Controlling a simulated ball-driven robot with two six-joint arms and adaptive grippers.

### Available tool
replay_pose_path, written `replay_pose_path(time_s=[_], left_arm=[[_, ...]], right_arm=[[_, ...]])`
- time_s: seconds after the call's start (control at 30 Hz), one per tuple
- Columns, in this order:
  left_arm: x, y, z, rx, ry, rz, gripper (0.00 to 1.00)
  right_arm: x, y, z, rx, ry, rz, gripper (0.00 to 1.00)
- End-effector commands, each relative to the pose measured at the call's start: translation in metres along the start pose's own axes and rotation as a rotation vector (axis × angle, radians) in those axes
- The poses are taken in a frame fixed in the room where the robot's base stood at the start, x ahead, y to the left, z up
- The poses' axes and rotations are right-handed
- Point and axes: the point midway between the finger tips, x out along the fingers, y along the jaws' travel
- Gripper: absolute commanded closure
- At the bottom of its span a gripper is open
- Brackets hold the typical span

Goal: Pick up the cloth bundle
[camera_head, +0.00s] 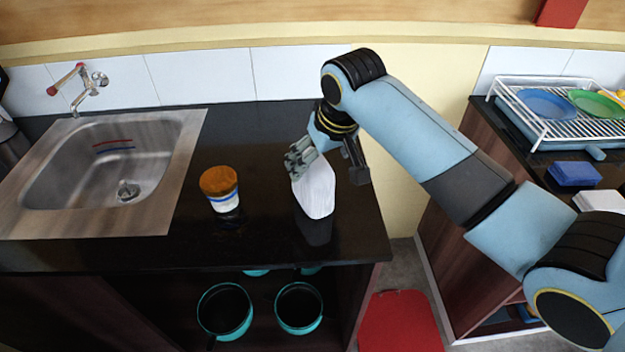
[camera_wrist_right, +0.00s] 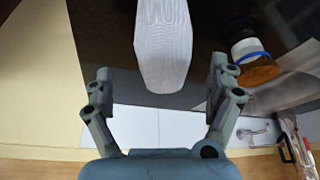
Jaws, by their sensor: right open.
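The cloth bundle (camera_head: 316,190) is a pale whitish, upright elongated shape on the black counter, near its right end. In the wrist view the bundle (camera_wrist_right: 162,45) is white with fine lines, and its near end reaches between my fingertips. My right gripper (camera_head: 327,162) is at the bundle's upper part, with fingers spread on either side. In the wrist view the right gripper (camera_wrist_right: 162,85) is open, with a gap on each side of the bundle. The head view hides part of the bundle behind a finger. My left gripper is not in view.
A jar (camera_head: 220,190) with an orange-brown top stands left of the bundle; it also shows in the wrist view (camera_wrist_right: 254,65). A steel sink (camera_head: 95,165) is farther left. Teal pots (camera_head: 224,310) sit on the shelf below. A dish rack (camera_head: 560,105) is at right.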

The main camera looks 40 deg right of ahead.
Motion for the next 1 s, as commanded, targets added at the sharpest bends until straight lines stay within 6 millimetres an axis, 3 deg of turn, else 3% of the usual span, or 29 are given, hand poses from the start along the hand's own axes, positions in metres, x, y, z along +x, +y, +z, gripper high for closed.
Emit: replay_pose_path(time_s=[0.4, 0.7, 1.0], left_arm=[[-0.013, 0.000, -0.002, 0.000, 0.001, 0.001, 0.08], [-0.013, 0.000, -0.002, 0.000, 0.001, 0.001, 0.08], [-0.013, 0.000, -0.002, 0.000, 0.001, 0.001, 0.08]], right_arm=[[0.048, -0.005, -0.005, 0.000, -0.002, 0.000, 0.10], [0.053, -0.005, -0.004, 0.000, 0.000, 0.000, 0.10], [0.053, -0.005, -0.004, 0.000, 0.000, 0.000, 0.49]])
